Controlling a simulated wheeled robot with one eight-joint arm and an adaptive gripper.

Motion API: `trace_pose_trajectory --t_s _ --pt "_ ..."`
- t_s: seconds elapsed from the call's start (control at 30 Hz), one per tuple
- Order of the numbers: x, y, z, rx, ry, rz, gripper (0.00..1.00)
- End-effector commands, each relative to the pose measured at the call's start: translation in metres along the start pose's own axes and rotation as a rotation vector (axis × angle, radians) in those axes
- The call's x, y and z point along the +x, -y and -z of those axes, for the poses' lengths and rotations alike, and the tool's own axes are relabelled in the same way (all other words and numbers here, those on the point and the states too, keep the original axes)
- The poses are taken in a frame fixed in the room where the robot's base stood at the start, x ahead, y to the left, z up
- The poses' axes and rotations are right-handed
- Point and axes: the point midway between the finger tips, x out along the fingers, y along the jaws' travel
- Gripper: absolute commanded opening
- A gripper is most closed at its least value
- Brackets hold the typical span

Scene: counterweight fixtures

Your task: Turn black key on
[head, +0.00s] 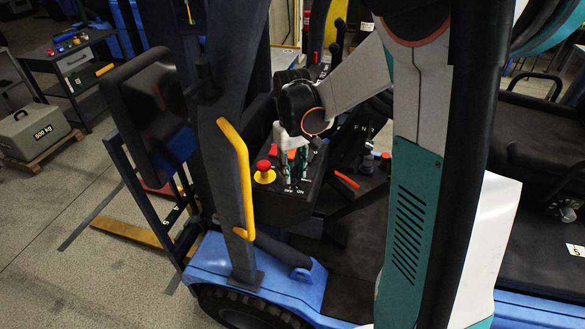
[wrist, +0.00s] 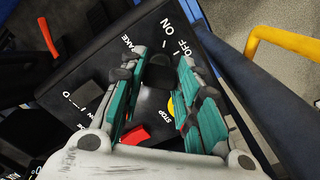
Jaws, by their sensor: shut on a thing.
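The black key (wrist: 158,74) stands on a dark control panel (wrist: 221,77) beside white ON and OFF markings in the wrist view. My gripper (wrist: 161,63) has its teal fingers on both sides of the key and is shut on it. The fingers hide part of the key, and its exact turn angle is hard to tell. In the head view my gripper (head: 290,165) points down at the panel of the blue forklift; the key is hidden there by the fingers.
A red stop button on a yellow base (head: 264,173) sits close left of my gripper. An orange-red lever (head: 347,181) is to the right. A yellow grab handle (head: 237,175) on a dark post stands left.

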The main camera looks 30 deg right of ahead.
Motion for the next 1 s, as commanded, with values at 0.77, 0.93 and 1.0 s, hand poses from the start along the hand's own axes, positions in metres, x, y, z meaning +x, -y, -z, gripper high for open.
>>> trace_pose_trajectory --t_s 0.77,0.93,1.0 --pt "-0.038 0.0 0.0 0.0 0.0 0.0 0.5" --pt "-0.073 0.0 0.0 0.0 0.0 0.0 0.5" --pt "-0.086 0.0 0.0 0.0 0.0 0.0 0.5"
